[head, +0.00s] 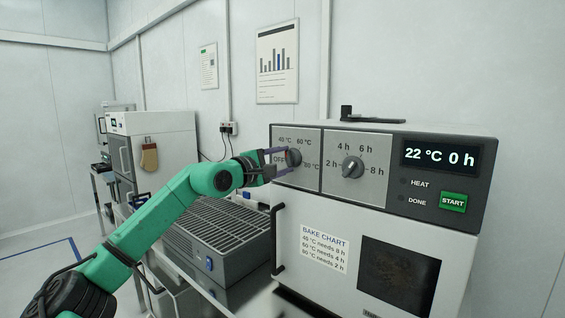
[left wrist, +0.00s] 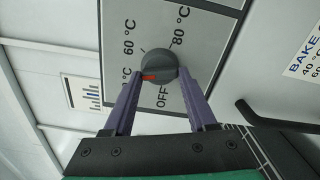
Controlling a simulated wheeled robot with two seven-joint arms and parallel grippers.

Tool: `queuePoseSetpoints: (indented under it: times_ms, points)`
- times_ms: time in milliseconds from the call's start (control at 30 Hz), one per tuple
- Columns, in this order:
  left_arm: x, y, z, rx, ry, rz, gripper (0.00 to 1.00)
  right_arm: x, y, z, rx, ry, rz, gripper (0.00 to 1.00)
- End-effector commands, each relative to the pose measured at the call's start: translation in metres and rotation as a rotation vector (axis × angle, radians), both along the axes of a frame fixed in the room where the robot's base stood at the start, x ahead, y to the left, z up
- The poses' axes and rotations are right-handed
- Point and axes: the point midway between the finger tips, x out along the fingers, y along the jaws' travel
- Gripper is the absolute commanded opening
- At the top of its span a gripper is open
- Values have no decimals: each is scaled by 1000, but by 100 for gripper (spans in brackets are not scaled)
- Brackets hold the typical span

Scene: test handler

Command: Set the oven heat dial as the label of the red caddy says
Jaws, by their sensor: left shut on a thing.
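The heat dial (head: 294,158) is a dark round knob on the oven's left panel, marked OFF, 40, 60 and 80 °C. It also shows in the left wrist view (left wrist: 160,66), with a red mark on its lower-left rim. That mark lies on the side between OFF and 40 °C; its exact setting is hard to tell. My left gripper (head: 284,160) is shut on the dial, one purple finger on each side. The oven (head: 400,225) display reads 22 °C and 0 h. The red caddy and its label are not in view. My right gripper is not in view.
The time dial (head: 353,167), marked 2, 4, 6 and 8 h, sits right of the heat dial. A green START button (head: 453,202) is further right. A bake chart (head: 324,248) is on the oven front, beside the door handle (head: 277,238). A grey slatted unit (head: 215,238) stands left.

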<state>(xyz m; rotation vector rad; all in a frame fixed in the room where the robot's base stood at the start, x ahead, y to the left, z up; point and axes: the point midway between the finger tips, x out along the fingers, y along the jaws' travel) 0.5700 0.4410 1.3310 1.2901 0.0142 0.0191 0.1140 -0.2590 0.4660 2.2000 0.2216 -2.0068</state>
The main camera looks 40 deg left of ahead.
Motion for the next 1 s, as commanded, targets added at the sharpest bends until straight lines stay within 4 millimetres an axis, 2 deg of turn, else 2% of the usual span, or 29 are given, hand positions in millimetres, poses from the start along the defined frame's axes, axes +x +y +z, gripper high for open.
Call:
queuePoseSetpoints:
  times_ms: [600,1000]
  points:
    - [0,0,0,575,15,-2,2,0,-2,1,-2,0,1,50]
    - [0,-1,0,829,21,-2,2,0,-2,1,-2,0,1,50]
